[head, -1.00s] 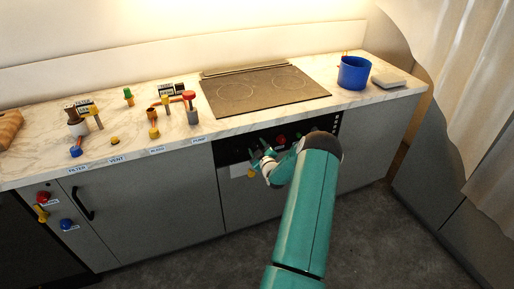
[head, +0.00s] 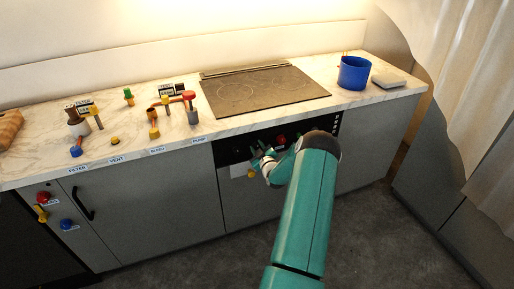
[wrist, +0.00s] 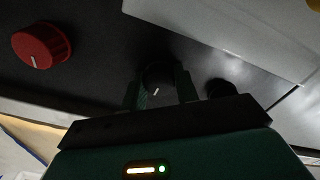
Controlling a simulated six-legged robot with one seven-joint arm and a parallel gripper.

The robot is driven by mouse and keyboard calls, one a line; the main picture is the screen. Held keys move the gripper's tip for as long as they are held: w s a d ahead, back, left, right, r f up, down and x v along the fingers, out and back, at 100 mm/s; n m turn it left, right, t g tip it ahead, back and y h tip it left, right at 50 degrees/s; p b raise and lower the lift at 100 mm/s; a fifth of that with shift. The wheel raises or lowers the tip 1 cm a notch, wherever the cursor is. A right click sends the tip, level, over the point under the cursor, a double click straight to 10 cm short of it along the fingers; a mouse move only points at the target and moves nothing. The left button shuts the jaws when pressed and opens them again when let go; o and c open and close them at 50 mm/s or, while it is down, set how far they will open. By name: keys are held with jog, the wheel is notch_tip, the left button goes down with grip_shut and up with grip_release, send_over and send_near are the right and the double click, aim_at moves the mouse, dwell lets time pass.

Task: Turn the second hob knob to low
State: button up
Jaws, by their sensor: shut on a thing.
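The hob's black control panel (head: 232,150) is on the cabinet front below the cooktop (head: 262,92). In the wrist view, a round black knob (wrist: 158,76) with a pale pointer line sits between the fingers of my gripper (wrist: 160,88). The fingers are shut on its sides. In the head view my gripper (head: 262,154) reaches the panel from the front, and the fingers hide much of this knob. A red knob (wrist: 40,45) with a pale mark stands apart on the panel; it also shows in the head view (head: 281,140). Another black knob (wrist: 220,88) is partly hidden beside my gripper.
A pale grey panel (wrist: 225,30) borders the black one. A yellow knob (head: 251,174) is just below my gripper. A blue pot (head: 354,73) stands right of the cooktop. Several valves and levers stand on the counter at left. The floor in front is clear.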

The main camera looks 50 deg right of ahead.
jog(key=m, duration=0.8)
jog(key=shift+m, duration=0.3)
jog(key=m, duration=0.4)
jog(key=shift+m, duration=1.9)
jog(key=o, duration=1)
jog(key=shift+s, duration=0.1)
jog(key=v, duration=1.3)
jog(key=shift+s+a, duration=0.15)
jog(key=shift+s, duration=0.15)
